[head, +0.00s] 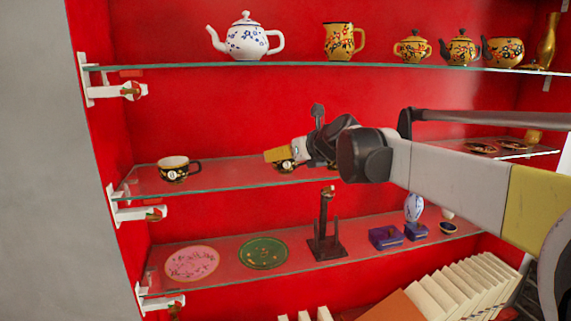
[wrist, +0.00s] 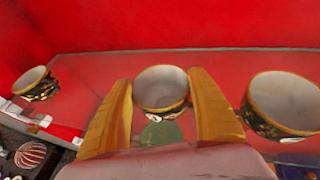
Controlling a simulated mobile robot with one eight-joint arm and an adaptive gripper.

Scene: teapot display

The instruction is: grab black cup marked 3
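Several black cups with gold rims and pale insides stand on the middle glass shelf. One cup (head: 285,168) is partly hidden behind my gripper (head: 275,157) in the head view; its round white mark is too small to read surely. In the wrist view this cup (wrist: 160,108) sits between the two yellow fingers of my gripper (wrist: 161,80). The fingers are spread, one on each side, close to its walls; I cannot tell whether they touch it. Another black cup (head: 174,174) stands to the left with a pale round mark, and it also shows in the wrist view (wrist: 38,90).
A third cup (wrist: 262,122) stands close to the right finger. The upper shelf (head: 300,67) holds teapots and a mug. The lower shelf (head: 220,285) holds plates, a dark stand (head: 326,240) and blue boxes (head: 385,237). A red wall is behind.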

